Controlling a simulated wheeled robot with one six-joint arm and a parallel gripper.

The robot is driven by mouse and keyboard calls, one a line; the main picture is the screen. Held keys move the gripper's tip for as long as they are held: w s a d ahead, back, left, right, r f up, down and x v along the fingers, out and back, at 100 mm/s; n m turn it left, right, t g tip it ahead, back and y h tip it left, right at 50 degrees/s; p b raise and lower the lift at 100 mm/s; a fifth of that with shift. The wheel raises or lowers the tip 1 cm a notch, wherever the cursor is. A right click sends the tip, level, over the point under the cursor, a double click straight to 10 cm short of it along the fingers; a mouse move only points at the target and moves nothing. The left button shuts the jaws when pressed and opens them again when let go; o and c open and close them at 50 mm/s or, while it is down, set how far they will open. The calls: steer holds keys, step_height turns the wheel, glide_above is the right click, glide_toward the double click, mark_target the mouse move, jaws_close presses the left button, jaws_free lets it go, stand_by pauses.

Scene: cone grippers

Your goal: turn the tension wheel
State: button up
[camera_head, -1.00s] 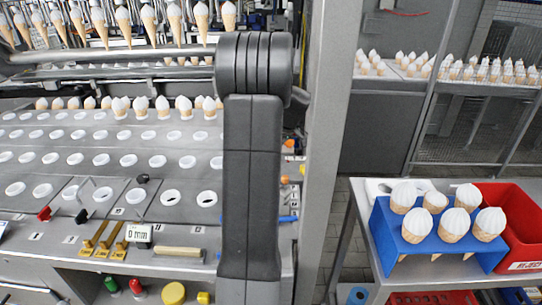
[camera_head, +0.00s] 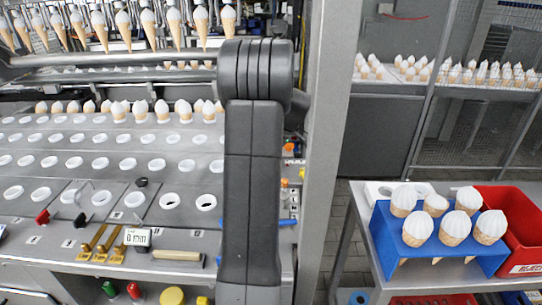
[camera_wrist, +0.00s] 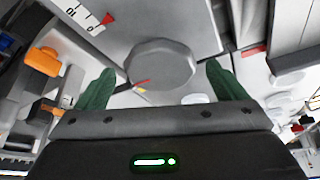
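A grey round wheel (camera_wrist: 162,66), which looks like the tension wheel, lies in the upper middle of the wrist view, with a red mark beside its lower left edge. My gripper (camera_wrist: 160,72) is open, with one green finger on each side of the wheel in the picture. Gaps show between both fingers and the rim. I cannot tell whether the fingertips reach down to the wheel's depth. In the head view my dark arm link hides the gripper, and I cannot make out the wheel there.
In the wrist view a scale with a red pointer (camera_wrist: 108,19) is at upper left, and an orange part (camera_wrist: 42,62) is at left. The head view shows the perforated cone plate (camera_head: 120,180), a blue cone stand (camera_head: 385,235) and a red bin (camera_head: 520,225).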

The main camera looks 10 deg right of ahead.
steer(key=v, duration=1.3)
steer(key=shift+r, duration=0.4)
steer(key=shift+s+d, duration=0.1)
steer(key=x, duration=1.4)
steer(key=shift+r, duration=0.1)
